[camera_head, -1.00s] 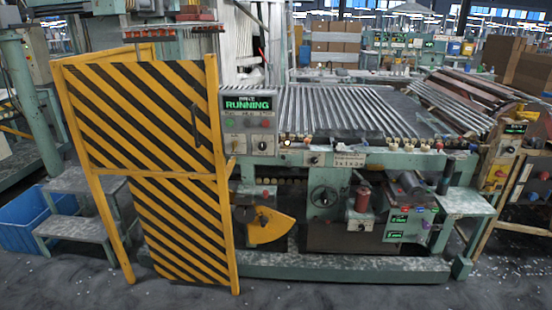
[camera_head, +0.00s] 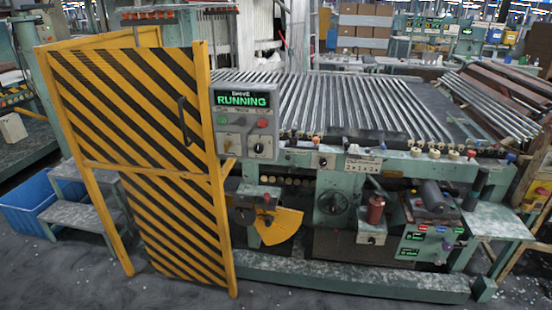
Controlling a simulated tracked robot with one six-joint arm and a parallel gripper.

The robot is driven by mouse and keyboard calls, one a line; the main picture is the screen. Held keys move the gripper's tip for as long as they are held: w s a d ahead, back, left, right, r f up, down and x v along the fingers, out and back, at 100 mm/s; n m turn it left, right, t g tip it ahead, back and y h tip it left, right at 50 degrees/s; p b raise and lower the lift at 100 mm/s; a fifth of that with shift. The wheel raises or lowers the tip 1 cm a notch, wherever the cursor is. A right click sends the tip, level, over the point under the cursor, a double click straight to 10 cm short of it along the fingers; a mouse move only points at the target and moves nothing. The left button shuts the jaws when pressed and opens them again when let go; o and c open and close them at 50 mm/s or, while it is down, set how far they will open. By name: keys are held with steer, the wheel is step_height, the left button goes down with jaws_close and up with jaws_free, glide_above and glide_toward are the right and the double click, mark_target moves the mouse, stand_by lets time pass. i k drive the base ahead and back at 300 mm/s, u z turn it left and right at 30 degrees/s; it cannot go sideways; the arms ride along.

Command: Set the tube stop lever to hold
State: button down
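The green tubing machine (camera_head: 330,270) stands ahead, with a bed of glass tubes (camera_head: 375,100) on top. Its control panel (camera_head: 245,125) has a lit display reading "RUNNING", a green and a red button, and knobs below. A small plate with a dark knob (camera_head: 322,161) sits on the front rail beside a pale label (camera_head: 363,164) too small to read. A yellow quadrant plate (camera_head: 278,226) is low on the front, right of the striped gate. I cannot tell which part is the tube stop lever, or its setting. My gripper is not in view.
A yellow and black striped gate (camera_head: 150,110) stands in front of the machine's left end. Grey steps (camera_head: 85,215) and a blue bin (camera_head: 25,205) are at left. A handwheel (camera_head: 333,202) and a red cylinder (camera_head: 375,209) are on the front. The near floor is open.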

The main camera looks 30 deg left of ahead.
mark_target(294, 164)
steer(key=u, duration=0.3)
steer(key=i, duration=0.75)
steer(key=u, duration=0.75)
steer(key=i, duration=0.55)
steer(key=u, duration=0.8)
steer(key=i, duration=0.65)
steer(key=u, duration=0.4)
